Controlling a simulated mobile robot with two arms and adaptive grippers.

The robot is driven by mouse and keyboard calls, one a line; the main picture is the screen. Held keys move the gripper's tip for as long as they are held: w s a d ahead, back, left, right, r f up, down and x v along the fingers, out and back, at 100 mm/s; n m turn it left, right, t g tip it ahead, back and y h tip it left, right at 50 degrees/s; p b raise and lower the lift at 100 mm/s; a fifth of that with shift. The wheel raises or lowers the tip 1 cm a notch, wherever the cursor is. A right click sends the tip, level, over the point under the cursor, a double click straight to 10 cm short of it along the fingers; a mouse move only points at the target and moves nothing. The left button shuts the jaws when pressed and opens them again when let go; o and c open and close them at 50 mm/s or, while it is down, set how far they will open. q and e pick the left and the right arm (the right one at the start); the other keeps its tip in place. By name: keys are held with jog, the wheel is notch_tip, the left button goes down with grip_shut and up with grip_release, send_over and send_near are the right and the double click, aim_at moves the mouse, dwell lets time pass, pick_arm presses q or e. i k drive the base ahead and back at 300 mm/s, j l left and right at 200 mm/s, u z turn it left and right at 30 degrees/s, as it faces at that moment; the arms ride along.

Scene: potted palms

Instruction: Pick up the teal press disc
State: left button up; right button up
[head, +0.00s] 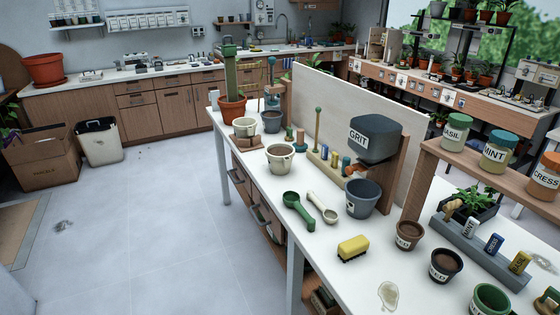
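No teal press disc can be made out for certain. Small green and teal knobbed pieces (289,134) stand on the white bench (232,165), beyond the cream pot, and are too small to tell apart. Neither of my grippers shows in the head view.
A cream pot (280,159), green scoop (298,209), light scoop (323,209), yellow sponge (352,248) and grey bucket (361,198) stand nearer on the bench. The GRIT hopper (376,138) rises behind. The floor (130,220) at left is mostly clear.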

aim_at(299, 149)
jog(key=i+j+z, duration=0.1)
jog(key=j, duration=0.2)
jog(key=i+j, duration=0.2)
jog(key=j, duration=0.15)
jog(key=i+j+z, duration=0.15)
jog(key=j, duration=0.2)
jog(key=i+j, duration=0.15)
jog(key=j, duration=0.2)
jog(key=i+j+z, duration=0.15)
jog(key=j, duration=0.2)
